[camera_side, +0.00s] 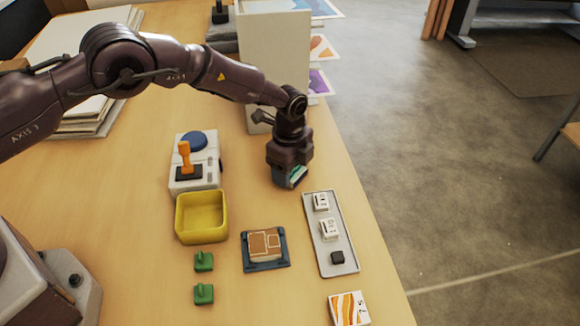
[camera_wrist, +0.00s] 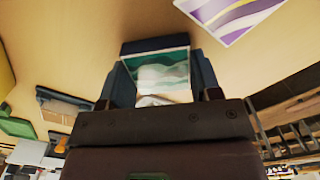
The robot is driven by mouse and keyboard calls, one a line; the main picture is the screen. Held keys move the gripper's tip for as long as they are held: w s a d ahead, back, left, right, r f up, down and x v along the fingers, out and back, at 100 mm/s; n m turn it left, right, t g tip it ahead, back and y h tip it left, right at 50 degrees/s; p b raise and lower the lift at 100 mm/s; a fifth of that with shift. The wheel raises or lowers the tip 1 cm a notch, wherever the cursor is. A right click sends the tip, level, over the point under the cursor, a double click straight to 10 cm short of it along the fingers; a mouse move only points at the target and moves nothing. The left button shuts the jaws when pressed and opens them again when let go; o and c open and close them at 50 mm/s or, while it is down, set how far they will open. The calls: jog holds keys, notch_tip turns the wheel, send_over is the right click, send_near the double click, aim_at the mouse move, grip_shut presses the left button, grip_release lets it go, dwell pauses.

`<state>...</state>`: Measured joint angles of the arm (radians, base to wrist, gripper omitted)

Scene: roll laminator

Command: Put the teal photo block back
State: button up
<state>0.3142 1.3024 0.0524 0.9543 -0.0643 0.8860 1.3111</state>
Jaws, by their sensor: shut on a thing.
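My gripper (camera_side: 291,170) is shut on the teal photo block (camera_side: 297,175), above the wood table, just beyond the far end of the grey tray (camera_side: 347,262). In the wrist view the teal photo block (camera_wrist: 162,72) shows its wavy teal and white face between the fingers; part of it is hidden by them. How high it is above the table is hard to tell. A dark blue holder (camera_side: 284,263) bears a brown patterned block (camera_side: 264,243).
A white machine (camera_side: 207,176) with an orange lever stands left, behind a yellow bin (camera_side: 202,236). Green pieces (camera_side: 204,262) lie in front. A tall beige panel (camera_side: 280,55) stands behind my gripper. An orange-striped block (camera_side: 349,308) lies near the right table edge.

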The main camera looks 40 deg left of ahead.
jog(key=shift+f, duration=0.1)
jog(key=o, duration=0.8)
notch_tip(320, 180, up, 12)
jog(key=shift+r, duration=0.1)
